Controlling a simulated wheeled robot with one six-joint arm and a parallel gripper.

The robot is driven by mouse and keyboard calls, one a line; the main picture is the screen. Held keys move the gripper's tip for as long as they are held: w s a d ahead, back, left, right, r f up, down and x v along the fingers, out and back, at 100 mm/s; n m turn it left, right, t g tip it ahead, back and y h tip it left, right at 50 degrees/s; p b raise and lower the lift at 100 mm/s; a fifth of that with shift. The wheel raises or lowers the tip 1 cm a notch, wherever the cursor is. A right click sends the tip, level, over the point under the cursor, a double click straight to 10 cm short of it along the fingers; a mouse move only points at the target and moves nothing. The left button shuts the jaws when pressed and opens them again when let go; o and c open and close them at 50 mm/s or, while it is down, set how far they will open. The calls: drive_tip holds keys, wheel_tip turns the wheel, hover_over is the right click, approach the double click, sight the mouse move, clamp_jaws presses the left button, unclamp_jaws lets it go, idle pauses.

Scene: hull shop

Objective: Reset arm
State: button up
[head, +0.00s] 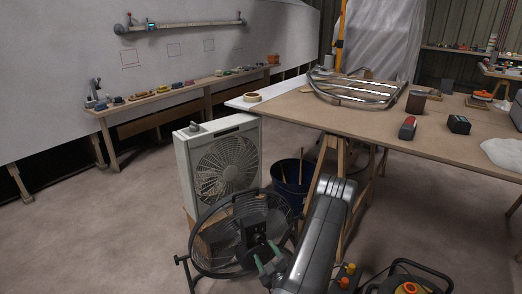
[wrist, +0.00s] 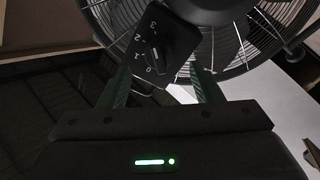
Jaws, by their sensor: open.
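My arm reaches down from the lower middle of the head view, and my gripper (head: 266,255) is in front of the black floor fan (head: 232,238). In the wrist view my gripper (wrist: 163,82) is open, with its two green fingers apart and nothing held between them. Just beyond the fingertips is the fan's dark dial panel (wrist: 150,40), marked 0, 1, 2 and 3, with a knob (wrist: 160,58) on it. Whether a finger touches the panel I cannot tell. The fan's grille (wrist: 232,40) shows behind it.
A white box fan (head: 222,160) stands behind the floor fan. A blue bucket (head: 291,187) is beside it, near the wooden workbench (head: 350,121). Black and orange equipment (head: 408,280) is at the lower right. The floor (head: 110,235) at left is clear.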

sight(261, 243)
drive_tip(key=shift+b+x, duration=0.3)
drive_tip(key=shift+x, duration=2.45)
drive_tip(key=shift+s, duration=0.1)
drive_tip(key=r+p+v, duration=0.1)
drive_tip(key=p+v, duration=0.1)
drive_tip(key=v, duration=1.2)
drive_tip(key=x, duration=0.4)
drive_tip(key=b+x, duration=0.1)
drive_tip(key=x, duration=0.4)
drive_tip(key=f+b+x, duration=0.1)
drive_tip(key=x, duration=0.4)
drive_tip(key=n+b, duration=0.1)
drive_tip(key=n, duration=0.4)
drive_tip(key=shift+y, duration=0.4)
drive_tip(key=n, duration=0.5)
drive_tip(key=shift+d+b, duration=0.1)
drive_tip(key=shift+b, duration=0.3)
drive_tip(key=n, duration=0.5)
drive_tip(key=shift+n+g+y+b, duration=0.3)
drive_tip(key=shift+y+b, duration=0.05)
drive_tip(key=shift+y, duration=0.05)
drive_tip(key=shift+r+n, duration=0.1)
drive_tip(key=shift+n, duration=1.9)
